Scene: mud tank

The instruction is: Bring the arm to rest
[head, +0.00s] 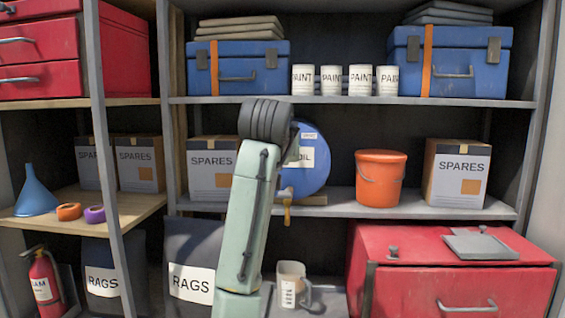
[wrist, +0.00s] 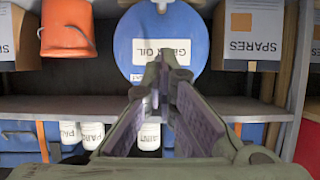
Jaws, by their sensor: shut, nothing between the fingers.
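My arm (head: 249,205) rises in the middle of the head view, a pale green link with a dark ribbed joint at its top. It stands in front of the shelves and partly covers the blue oil drum (head: 308,165). My gripper is hidden in the head view. In the wrist view my gripper (wrist: 163,68) is shut and empty, its fingertips together in front of the blue drum (wrist: 190,30). The wrist picture is upside down compared with the head view. I cannot tell how far the fingertips are from the drum.
An orange bucket (head: 380,178) and a spares box (head: 456,174) stand right of the drum. Paint cans (head: 303,80) and blue toolboxes (head: 450,62) fill the upper shelf. A measuring jug (head: 290,283) and a red chest (head: 450,275) are below. Shelf posts (head: 110,160) stand at left.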

